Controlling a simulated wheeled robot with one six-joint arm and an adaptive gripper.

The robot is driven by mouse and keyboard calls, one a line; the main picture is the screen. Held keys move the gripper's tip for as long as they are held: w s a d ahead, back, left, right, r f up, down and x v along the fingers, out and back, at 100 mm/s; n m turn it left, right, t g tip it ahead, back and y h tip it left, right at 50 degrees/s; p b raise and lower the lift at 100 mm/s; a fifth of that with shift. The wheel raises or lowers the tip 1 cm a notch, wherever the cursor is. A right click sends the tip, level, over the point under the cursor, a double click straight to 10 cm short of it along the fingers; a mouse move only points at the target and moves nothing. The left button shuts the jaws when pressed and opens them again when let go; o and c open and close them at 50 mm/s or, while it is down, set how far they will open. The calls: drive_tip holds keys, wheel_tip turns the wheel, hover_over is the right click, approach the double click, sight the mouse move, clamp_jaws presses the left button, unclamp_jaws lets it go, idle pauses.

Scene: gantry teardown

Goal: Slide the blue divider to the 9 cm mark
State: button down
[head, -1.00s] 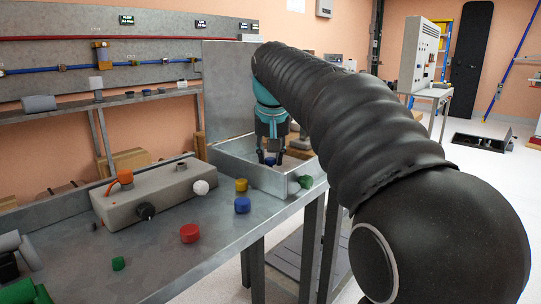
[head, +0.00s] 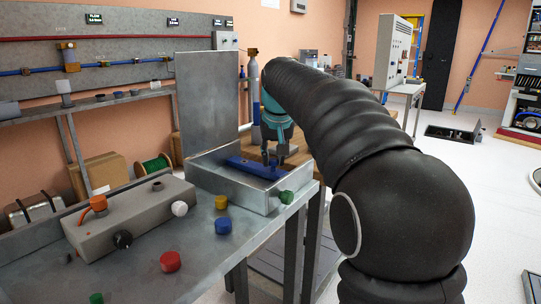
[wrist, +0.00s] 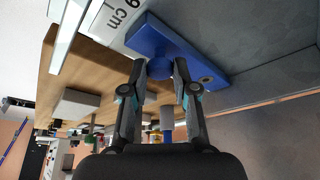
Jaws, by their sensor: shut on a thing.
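The blue divider (head: 240,163) lies across the inside of the metal tray (head: 206,178) in the head view. In the wrist view the divider (wrist: 165,38) is a flat blue bar with a round blue knob (wrist: 160,68) in its middle. My gripper (head: 275,160) reaches down into the tray. In the wrist view my gripper's fingers (wrist: 161,70) are closed on both sides of the knob. A white label reading "9 cm" (wrist: 118,22) shows right beside the divider's upper left end. The exact alignment is cut off by the frame edge.
A tall metal panel (head: 208,100) stands behind the tray. Yellow (head: 221,202), blue (head: 223,226) and red (head: 170,262) caps and a grey box (head: 130,215) sit on the bench to the left.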

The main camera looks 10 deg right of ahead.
drive_tip(key=c, duration=0.9)
unclamp_jaws()
drive_tip(key=shift+r, duration=0.1)
drive_tip(key=v, duration=1.1)
drive_tip(key=shift+r, duration=0.35)
drive_tip(key=shift+s, duration=0.1)
